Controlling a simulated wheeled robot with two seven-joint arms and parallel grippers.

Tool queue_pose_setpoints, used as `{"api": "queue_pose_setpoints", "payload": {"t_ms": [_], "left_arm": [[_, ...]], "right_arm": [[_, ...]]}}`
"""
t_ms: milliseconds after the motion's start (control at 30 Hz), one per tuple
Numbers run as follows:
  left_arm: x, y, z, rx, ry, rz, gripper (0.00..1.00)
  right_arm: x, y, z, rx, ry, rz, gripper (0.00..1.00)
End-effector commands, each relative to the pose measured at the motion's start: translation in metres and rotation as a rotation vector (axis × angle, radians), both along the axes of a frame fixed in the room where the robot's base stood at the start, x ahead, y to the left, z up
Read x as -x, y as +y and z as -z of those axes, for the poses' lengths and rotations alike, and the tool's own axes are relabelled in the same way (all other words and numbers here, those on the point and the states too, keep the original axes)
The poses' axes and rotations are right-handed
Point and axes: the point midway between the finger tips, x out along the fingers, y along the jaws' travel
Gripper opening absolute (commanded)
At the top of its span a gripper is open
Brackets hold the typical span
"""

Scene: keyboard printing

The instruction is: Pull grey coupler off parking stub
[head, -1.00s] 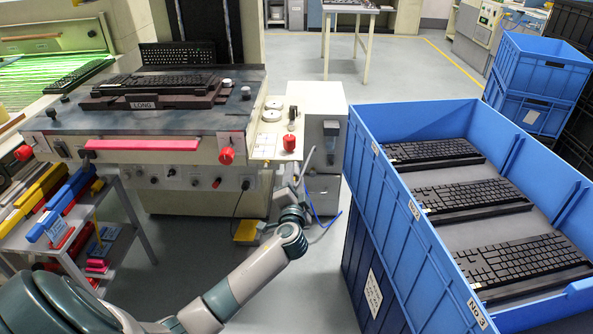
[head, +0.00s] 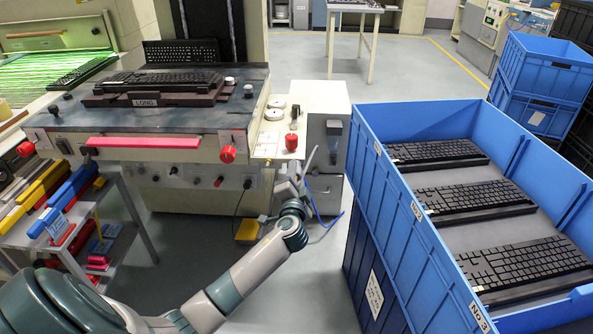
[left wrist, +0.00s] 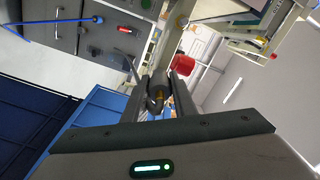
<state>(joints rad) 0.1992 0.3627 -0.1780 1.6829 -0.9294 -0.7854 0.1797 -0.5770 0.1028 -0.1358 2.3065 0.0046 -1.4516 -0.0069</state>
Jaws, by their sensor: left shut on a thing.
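My left gripper (head: 291,187) is low in front of the printing machine's right side, small and partly hidden by my own wrist in the head view. In the left wrist view its two dark fingers (left wrist: 157,92) are shut on a dark grey rounded piece with a brassy centre, which looks like the grey coupler (left wrist: 156,100). The parking stub cannot be made out clearly, so I cannot tell whether the coupler still touches it. My right gripper is in neither view.
The printing machine (head: 160,130) has red knobs and a pink bar. A blue crate (head: 400,210) with several keyboards stands close on the right. A blue hose (head: 325,217) hangs beside the machine; it also shows in the left wrist view (left wrist: 45,42). A tool rack (head: 130,205) stands left.

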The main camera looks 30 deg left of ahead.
Motion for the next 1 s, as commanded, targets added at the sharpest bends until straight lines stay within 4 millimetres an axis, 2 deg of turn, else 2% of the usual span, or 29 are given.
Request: {"api": "queue_pose_setpoints", "payload": {"t_ms": [267,1000], "left_arm": [[0.002,-0.002,0.000,0.000,0.000,0.001,0.00],[0.028,-0.017,0.000,0.000,0.000,0.000,0.00]], "right_arm": [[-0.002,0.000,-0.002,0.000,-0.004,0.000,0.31],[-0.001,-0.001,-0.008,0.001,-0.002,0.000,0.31]]}}
